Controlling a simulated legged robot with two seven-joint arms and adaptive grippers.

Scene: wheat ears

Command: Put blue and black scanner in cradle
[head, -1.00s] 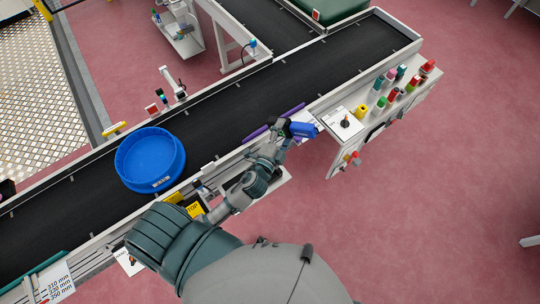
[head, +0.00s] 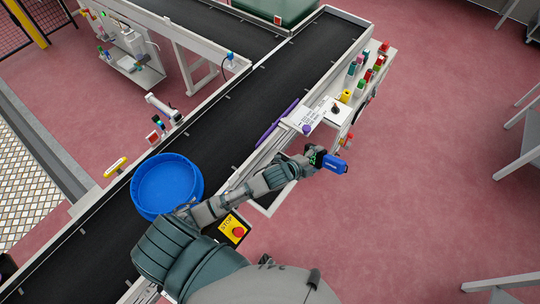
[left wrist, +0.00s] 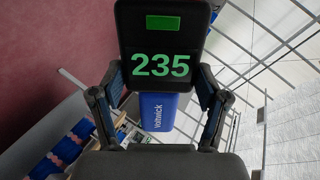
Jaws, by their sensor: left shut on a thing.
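The blue and black scanner (head: 335,164) is held out to the right of the conveyor, above the red floor. My left gripper (head: 315,157) is shut on it. In the left wrist view the scanner's black face (left wrist: 160,42) shows a green 235, and its blue part (left wrist: 158,112) with white lettering points down between the fingers. I cannot make out the cradle in either view. My right gripper is not in view.
A blue round tub (head: 167,186) stands on the black conveyor (head: 245,118). A yellow stop box with a red button (head: 233,229) sits beside my left arm. A side shelf with several coloured items (head: 346,97) lies beyond the scanner. Open floor is at right.

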